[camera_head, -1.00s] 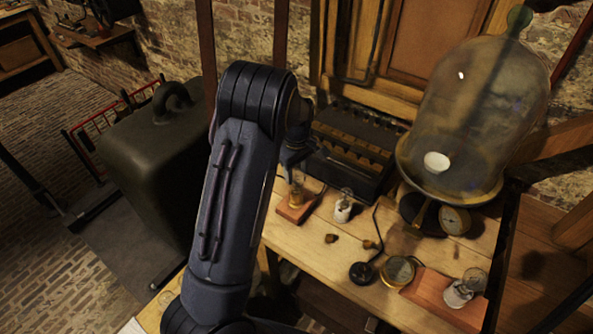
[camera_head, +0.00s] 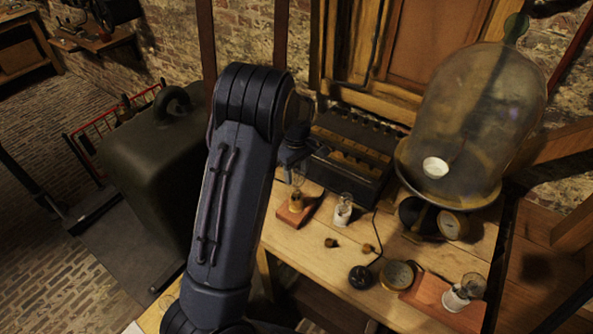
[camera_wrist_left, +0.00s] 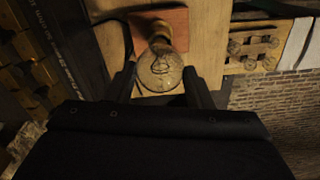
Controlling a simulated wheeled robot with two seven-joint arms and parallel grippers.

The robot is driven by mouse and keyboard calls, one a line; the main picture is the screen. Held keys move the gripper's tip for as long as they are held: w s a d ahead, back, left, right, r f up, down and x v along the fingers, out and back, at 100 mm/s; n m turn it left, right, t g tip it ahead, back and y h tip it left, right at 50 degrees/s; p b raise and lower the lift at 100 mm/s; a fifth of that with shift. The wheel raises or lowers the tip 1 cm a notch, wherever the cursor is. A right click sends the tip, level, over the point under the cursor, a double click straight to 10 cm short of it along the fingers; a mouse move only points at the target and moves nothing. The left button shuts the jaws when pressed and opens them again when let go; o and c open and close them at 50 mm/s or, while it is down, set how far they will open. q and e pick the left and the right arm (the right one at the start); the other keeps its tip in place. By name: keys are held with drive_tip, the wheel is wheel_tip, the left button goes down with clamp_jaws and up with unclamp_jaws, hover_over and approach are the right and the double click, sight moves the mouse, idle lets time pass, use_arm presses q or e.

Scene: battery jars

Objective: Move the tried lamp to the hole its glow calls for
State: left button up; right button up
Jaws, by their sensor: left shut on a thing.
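My left gripper (camera_wrist_left: 165,88) is shut on a clear glass lamp (camera_wrist_left: 160,69). In the head view the lamp (camera_head: 298,176) is upright over a brass fitting on a small red-brown wooden block (camera_head: 291,216). The block also shows at the top of the wrist view (camera_wrist_left: 172,22). I cannot tell whether the lamp's base is seated in the fitting, and I see no clear glow. A wooden rack with several round positions (camera_wrist_left: 253,47) lies to the right in the wrist view. My right gripper is not in view.
A second lamp (camera_head: 343,211) stands right of the block. A third lamp (camera_head: 466,288) is on a red-brown board (camera_head: 428,291). A dark slotted box (camera_head: 345,160) stands behind, with a large bell jar (camera_head: 475,120) to the right. A black round piece (camera_head: 360,277) trails a cord.

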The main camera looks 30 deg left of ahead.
use_arm(q)
drive_tip(key=shift+r, duration=2.45)
drive_tip(key=shift+f, duration=0.1)
